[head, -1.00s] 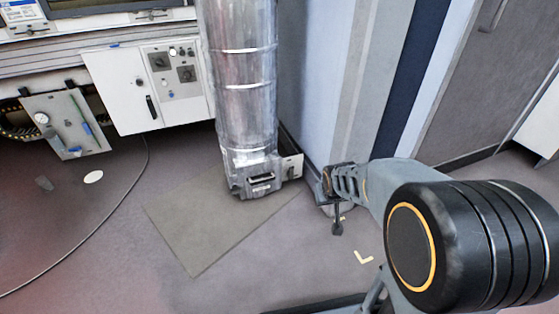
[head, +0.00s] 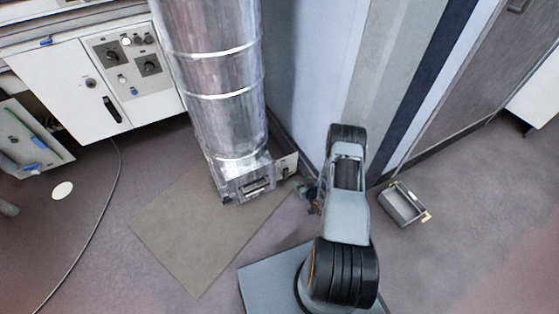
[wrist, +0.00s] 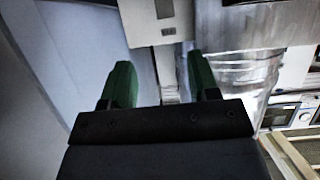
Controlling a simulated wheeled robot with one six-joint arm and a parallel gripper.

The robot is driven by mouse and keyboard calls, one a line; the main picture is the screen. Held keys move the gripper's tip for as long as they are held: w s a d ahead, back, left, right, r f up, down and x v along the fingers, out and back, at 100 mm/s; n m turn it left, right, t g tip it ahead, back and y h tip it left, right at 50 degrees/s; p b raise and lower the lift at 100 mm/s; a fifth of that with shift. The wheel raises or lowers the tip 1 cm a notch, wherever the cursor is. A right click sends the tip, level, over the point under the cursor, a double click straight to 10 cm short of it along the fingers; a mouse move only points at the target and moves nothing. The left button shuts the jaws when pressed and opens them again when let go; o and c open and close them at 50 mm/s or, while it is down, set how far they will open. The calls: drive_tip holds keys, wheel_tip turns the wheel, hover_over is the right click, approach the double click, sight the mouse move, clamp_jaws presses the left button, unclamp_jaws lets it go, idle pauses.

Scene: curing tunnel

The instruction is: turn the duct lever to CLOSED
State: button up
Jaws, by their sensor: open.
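The silver duct (head: 215,95) stands upright, with a box-like metal base (head: 247,185) on the floor. A small pale plate (head: 287,166) with a dark spot sits at the right of that base. In the wrist view a pale box (wrist: 155,22) with a dark square and a small label is ahead, and the duct (wrist: 238,75) is at the right. My gripper (head: 303,187) is close to the right of the plate in the head view. Its green fingers in the wrist view (wrist: 160,85) are apart and look empty. I cannot make out the lever or its setting.
A white control cabinet (head: 75,85) stands left of the duct. The blue-grey wall (head: 315,70) rises close behind my arm. An open metal tray (head: 403,203) lies on the floor at the right. The mat (head: 185,235) before the duct is bare.

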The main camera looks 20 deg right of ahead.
sight(286, 171)
drive_tip(key=b+x, duration=0.1)
drive_tip(key=x, duration=0.3)
drive_tip(key=b+x, duration=0.2)
drive_tip(key=x, duration=0.2)
drive_tip(key=b+x, duration=0.1)
drive_tip(key=x, duration=0.3)
drive_tip(key=shift+a+f+b, duration=0.3)
drive_tip(key=shift+a, duration=0.1)
drive_tip(key=shift+b+x, duration=0.3)
drive_tip(key=shift+x, duration=0.65)
drive_tip(key=shift+r, duration=0.15)
clamp_jaws()
drive_tip(key=shift+a, duration=0.15)
